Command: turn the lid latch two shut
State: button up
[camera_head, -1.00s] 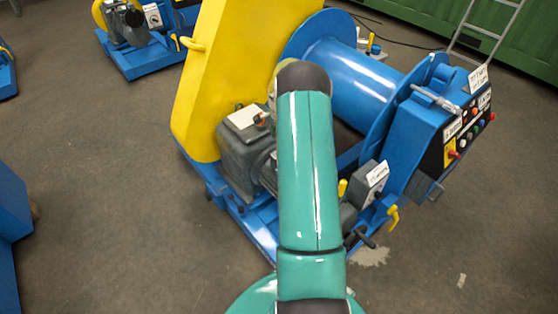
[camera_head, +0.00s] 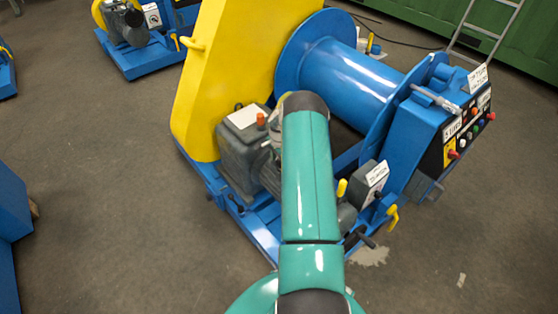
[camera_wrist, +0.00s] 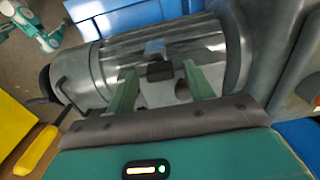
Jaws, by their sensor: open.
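In the wrist view my gripper (camera_wrist: 160,74) is open, with its two green fingers apart. A small black block with a blue-grey top (camera_wrist: 158,69) shows between the fingertips, in front of a shiny grey cylinder (camera_wrist: 110,72). I cannot tell whether this block is lid latch two, or whether the fingers touch it. In the head view my green arm hides my gripper. The yellow housing (camera_head: 225,70) stands upright beside the blue drum (camera_head: 350,75). No latch can be made out clearly on it.
A grey gearbox (camera_head: 240,145) with an orange knob (camera_head: 261,119) stands left of my arm. A grey box (camera_head: 370,178) and the control panel (camera_head: 468,130) stand to the right. A yellow handle (camera_wrist: 37,150) is close at the wrist view's left. Floor at front left is clear.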

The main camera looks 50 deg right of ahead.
jog(key=c, duration=1)
jog(key=shift+n, duration=0.4)
jog(key=n, duration=0.3)
jog(key=shift+a+n, duration=0.1)
jog(key=shift+n, duration=0.2)
jog(key=n, duration=0.4)
jog(key=shift+a+n, duration=0.1)
jog(key=shift+n, duration=0.2)
jog(key=n, duration=0.4)
jog(key=shift+s, duration=0.1)
jog(key=n, duration=0.4)
jog(key=shift+s+a+n, duration=0.1)
jog(key=shift+n, duration=0.5)
